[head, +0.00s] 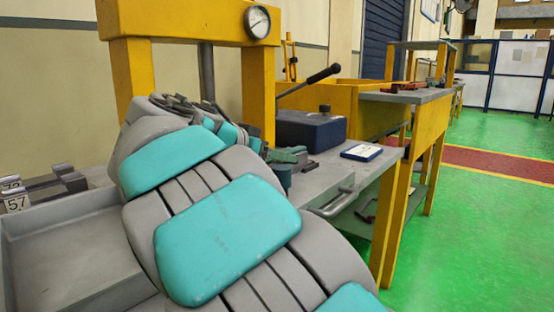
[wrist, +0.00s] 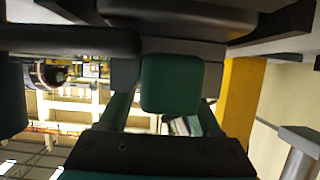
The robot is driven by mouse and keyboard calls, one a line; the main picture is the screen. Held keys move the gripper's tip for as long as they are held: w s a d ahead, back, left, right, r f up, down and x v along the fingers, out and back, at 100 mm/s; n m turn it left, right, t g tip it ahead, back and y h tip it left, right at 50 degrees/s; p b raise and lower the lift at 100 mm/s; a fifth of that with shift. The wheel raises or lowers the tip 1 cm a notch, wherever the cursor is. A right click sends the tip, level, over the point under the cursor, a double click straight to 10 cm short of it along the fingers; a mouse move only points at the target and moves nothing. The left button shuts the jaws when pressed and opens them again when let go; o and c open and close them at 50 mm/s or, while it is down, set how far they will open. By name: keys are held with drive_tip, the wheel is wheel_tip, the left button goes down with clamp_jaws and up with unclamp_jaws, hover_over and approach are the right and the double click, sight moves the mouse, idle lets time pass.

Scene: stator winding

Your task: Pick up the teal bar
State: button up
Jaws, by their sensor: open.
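I cannot make out a teal bar for certain in either view. In the head view, my teal and grey arm fills the middle and hides much of the bench behind it. My gripper (head: 186,106) is at the arm's far end, small and partly hidden, in front of the yellow press frame. It is open, and nothing shows held in it. A small teal-green vise-like piece (head: 283,171) stands on the bench just right of the arm. In the wrist view, dark parts and a dark green block fill the middle, and I cannot tell whether the block is mine.
A yellow press frame (head: 176,22) with a round gauge (head: 257,21) stands behind the arm. A dark blue box (head: 310,128) and a blue-edged plate (head: 362,152) lie on the grey bench (head: 325,180). A grey tray (head: 60,255) is at left. Green floor is clear at right.

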drive_tip(key=shift+w+d+f, duration=0.1)
drive_tip(key=shift+w, duration=0.1)
clamp_jaws()
idle(0.4)
idle(0.3)
